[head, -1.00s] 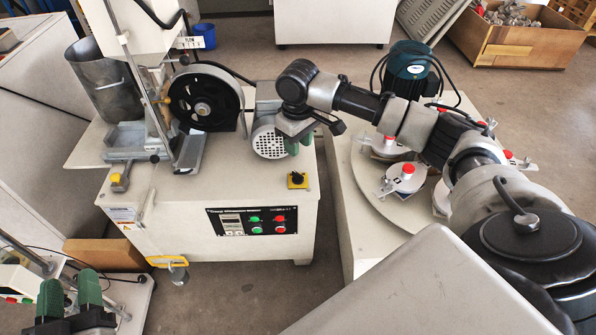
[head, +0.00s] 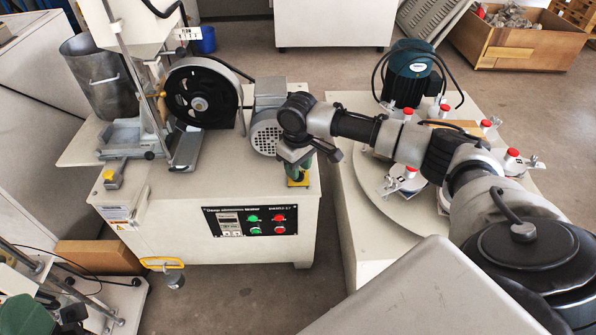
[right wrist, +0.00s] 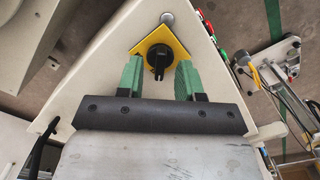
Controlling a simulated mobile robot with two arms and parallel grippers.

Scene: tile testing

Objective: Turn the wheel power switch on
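The wheel power switch (right wrist: 159,58) is a black rotary knob on a yellow square plate (right wrist: 142,47), on top of the white machine cabinet. In the right wrist view its narrow handle points down the picture, toward my gripper. My right gripper (right wrist: 158,77) is open, with one green finger on each side of the knob and gaps between. I cannot tell how far above the plate the fingertips are. In the head view my right gripper (head: 298,172) hides the knob, and only part of the yellow plate shows.
The cabinet's front has a black panel (head: 250,221) with red and green buttons. A motor (head: 266,138) and black wheel (head: 203,95) stand on the cabinet behind my right gripper. A round table with red-knobbed clamps (head: 372,190) stands to the right.

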